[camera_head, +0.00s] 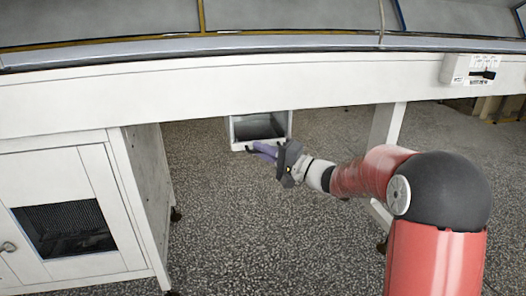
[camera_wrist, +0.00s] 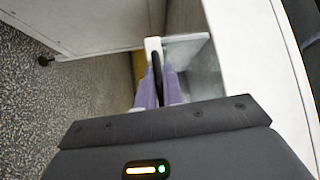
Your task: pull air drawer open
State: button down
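The air drawer is a small white-rimmed box with a grey inside (camera_head: 258,127), under the long white beam in the head view. In the wrist view its white front edge (camera_wrist: 152,44) and grey inside (camera_wrist: 188,52) show, so it stands at least partly open. A black handle (camera_wrist: 157,78) is on its front. My gripper (camera_head: 263,150) has purple fingers at the drawer's lower front. In the wrist view my gripper (camera_wrist: 159,84) has one finger on each side of the handle, close against it, and looks shut on it. The fingers' exact contact is partly hidden.
A white cabinet (camera_head: 140,190) with a dark mesh window stands at left. A white table leg (camera_head: 388,125) is to the right of the drawer. The white beam (camera_head: 200,95) runs above. Speckled floor (camera_head: 240,230) is clear in front of the drawer.

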jog(key=s+d+b, duration=0.3)
jog(key=s+b, duration=0.5)
jog(key=s, duration=0.3)
jog(key=shift+s+d, duration=0.2)
jog(key=shift+s, duration=0.05)
jog(key=c, duration=1.5)
grip_release()
jog(key=shift+c, duration=0.2)
jog(key=v, duration=0.7)
jog(key=shift+d, duration=0.35)
jog(key=shift+s, duration=0.15)
